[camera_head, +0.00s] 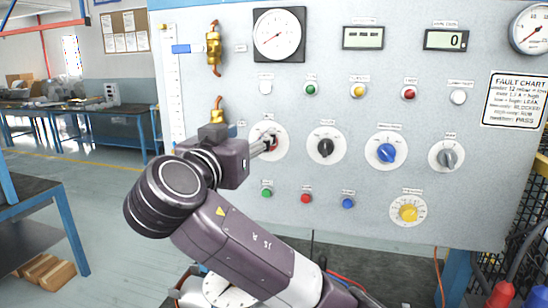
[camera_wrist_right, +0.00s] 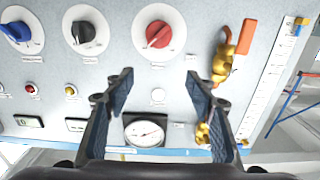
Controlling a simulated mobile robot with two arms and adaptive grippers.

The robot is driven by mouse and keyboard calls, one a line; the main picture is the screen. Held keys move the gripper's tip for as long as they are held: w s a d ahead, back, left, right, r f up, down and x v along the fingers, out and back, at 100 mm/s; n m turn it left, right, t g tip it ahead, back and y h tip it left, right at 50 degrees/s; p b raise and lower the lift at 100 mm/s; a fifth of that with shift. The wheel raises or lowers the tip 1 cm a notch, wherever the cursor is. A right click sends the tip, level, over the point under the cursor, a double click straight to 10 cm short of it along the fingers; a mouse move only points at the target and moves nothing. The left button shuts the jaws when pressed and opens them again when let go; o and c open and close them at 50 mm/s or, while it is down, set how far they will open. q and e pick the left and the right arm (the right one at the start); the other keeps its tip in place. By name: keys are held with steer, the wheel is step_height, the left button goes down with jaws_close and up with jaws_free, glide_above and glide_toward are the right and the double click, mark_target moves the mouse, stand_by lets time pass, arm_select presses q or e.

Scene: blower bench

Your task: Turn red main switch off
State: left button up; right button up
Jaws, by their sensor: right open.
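The red main switch (camera_head: 274,144) is a red rotary knob on a white round plate, at the left of the knob row on the grey panel. In the head view, my right gripper (camera_head: 264,144) partly covers it. In the right wrist view, the red switch (camera_wrist_right: 158,35) shows whole, its grip bar slanted. My right gripper (camera_wrist_right: 157,82) is open and empty; the switch appears beyond the gap between its fingertips. I cannot tell whether the fingers touch the panel. My left gripper is not in view.
Black (camera_head: 326,147), blue (camera_head: 387,152) and grey (camera_head: 446,156) knobs are to the right of the red switch. A brass valve fitting (camera_head: 214,50) is on the panel's left side, above my right wrist. A yellow knob (camera_head: 408,212) is lower right.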

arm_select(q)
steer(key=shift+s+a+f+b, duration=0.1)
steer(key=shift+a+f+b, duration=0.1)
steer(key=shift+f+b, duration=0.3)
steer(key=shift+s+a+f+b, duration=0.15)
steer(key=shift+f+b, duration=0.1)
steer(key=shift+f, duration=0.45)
arm_select(e)
steer(key=w+d+f, duration=0.3)
steer(key=w+f, duration=0.2)
steer(key=w, duration=0.2)
steer(key=shift+w, duration=0.35)
steer(key=c, duration=1.1)
steer(key=shift+c, duration=0.3)
